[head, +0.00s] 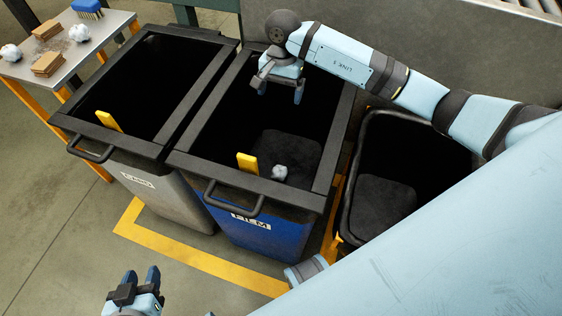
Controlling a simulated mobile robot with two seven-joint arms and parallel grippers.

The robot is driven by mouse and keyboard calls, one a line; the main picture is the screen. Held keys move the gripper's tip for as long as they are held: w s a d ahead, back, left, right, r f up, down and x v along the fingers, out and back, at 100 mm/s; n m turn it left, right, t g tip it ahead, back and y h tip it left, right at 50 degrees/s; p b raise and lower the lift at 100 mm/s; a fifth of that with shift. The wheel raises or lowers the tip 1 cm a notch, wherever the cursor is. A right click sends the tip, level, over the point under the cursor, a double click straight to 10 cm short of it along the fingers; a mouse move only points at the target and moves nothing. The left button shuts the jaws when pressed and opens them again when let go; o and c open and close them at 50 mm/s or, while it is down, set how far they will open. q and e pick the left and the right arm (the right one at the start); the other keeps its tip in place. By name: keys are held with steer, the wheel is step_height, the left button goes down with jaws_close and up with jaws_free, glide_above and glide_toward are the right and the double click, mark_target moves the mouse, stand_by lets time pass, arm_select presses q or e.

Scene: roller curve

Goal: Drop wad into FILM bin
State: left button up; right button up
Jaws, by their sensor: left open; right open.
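The blue bin labelled FILM (272,234) stands in the middle, with a dark rim and a yellow tab on its front edge. A small white crumpled wad (280,172) lies inside it, low near the front wall, on a dark surface. My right gripper (281,93) is open and empty, pointing down over the back part of the FILM bin, apart from the wad. My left gripper (141,275) is open and empty at the bottom left, low in front of the bins. More white wads (79,33) lie on the table at the upper left.
A grey bin labelled CARD (150,188) stands to the left, and a black bin (349,240) to the right. The metal table (84,53) also holds brown cardboard pieces (47,64) and a blue brush (87,8). A wall stands behind. Yellow tape marks the floor in front.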

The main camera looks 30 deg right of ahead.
step_height(320, 180, up, 7)
steer(key=shift+w+d, duration=0.25)
steer(key=shift+d, duration=0.05)
steer(key=shift+f, duration=0.15)
